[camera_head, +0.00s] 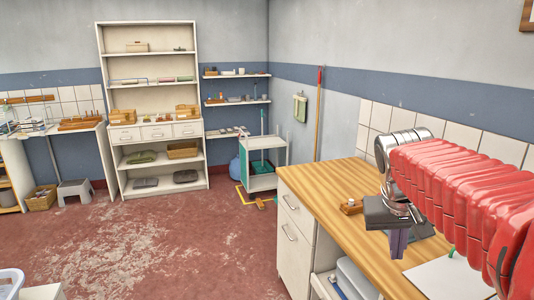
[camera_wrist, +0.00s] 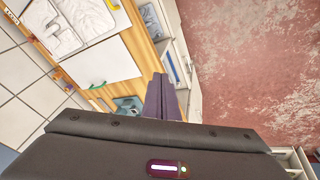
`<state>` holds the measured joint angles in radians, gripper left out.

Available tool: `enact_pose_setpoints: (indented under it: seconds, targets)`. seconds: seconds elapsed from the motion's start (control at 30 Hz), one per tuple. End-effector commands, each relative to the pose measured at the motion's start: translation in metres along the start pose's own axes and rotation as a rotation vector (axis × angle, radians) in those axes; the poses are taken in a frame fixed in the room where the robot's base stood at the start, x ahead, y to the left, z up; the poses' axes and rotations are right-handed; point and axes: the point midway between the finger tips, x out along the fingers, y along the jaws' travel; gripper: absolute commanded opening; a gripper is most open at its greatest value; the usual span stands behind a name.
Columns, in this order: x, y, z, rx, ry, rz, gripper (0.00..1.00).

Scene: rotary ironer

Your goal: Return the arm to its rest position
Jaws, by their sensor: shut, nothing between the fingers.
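My arm, in a red ribbed sleeve (camera_head: 440,190), reaches in from the right edge of the head view over the wooden worktop. At its end my gripper (camera_head: 397,250) points down at the worktop, with its purple-grey fingers together and nothing held. In the wrist view the fingers of my gripper (camera_wrist: 161,80) also show closed, reaching over the edge of the worktop (camera_wrist: 143,55). The gap between the fingertips and the wood cannot be judged.
A small wooden block with a dark top (camera_head: 351,207) sits on the worktop left of my gripper. A white sheet (camera_head: 450,278) lies at front right. White drawers (camera_head: 296,240) are below. A tiled wall (camera_head: 455,132) stands behind. The red floor (camera_head: 150,245) at left is open.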

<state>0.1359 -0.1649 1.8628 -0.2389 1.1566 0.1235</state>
Motion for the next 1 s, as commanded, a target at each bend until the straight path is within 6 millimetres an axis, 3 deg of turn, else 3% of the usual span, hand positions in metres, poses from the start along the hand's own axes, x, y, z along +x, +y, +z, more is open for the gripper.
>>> enact_pose_setpoints:
  seconds: [0.3,0.7,0.83,1.0]
  targets:
    - [-0.01,-0.036,0.07,-0.055,0.075,-0.1,0.0]
    - [0.0,-0.075,0.157,-0.11,0.164,-0.221,0.0]
    - [0.008,-0.086,0.18,-0.122,0.188,-0.252,0.0]
    - [0.012,-0.092,0.194,-0.13,0.204,-0.271,0.0]
